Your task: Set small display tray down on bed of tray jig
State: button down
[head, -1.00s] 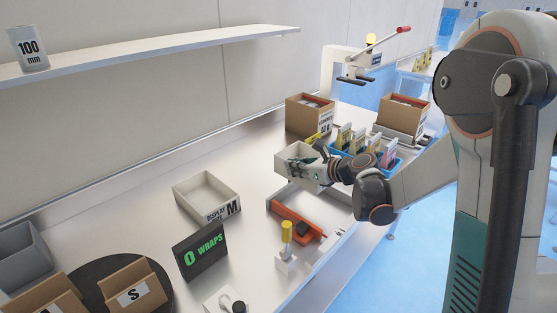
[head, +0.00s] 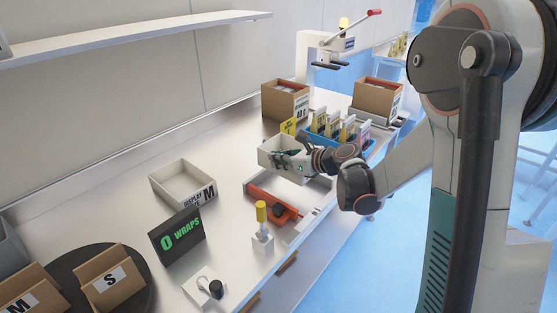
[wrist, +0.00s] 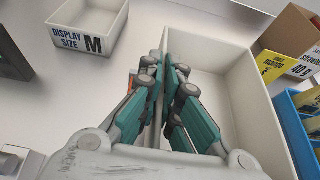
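The small display tray (head: 268,160) is a white open box. My gripper (head: 299,159) is shut on one of its side walls. In the wrist view the fingers (wrist: 170,72) pinch that wall, with the tray's empty inside (wrist: 210,75) to their right. The tray jig, with an orange bar (head: 268,199) and a pale bed, lies on the bench just nearer than the tray. The tray looks level and close over the jig's far part. My gripper and the tray hide part of the bed, and I cannot tell whether they touch.
A size M display tray (head: 162,186) stands left of the jig. A yellow-topped post (head: 262,213) and the wraps sign (head: 177,236) are nearer. A blue rack of pouches (head: 345,143) and cardboard boxes (head: 286,103) stand close behind the held tray.

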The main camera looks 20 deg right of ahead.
jog(key=shift+f+b, duration=3.8)
jog(key=shift+f, duration=0.8)
jog(key=shift+f+b, duration=0.35)
jog(key=shift+f, duration=0.6)
jog(key=c, duration=1.7)
grip_release()
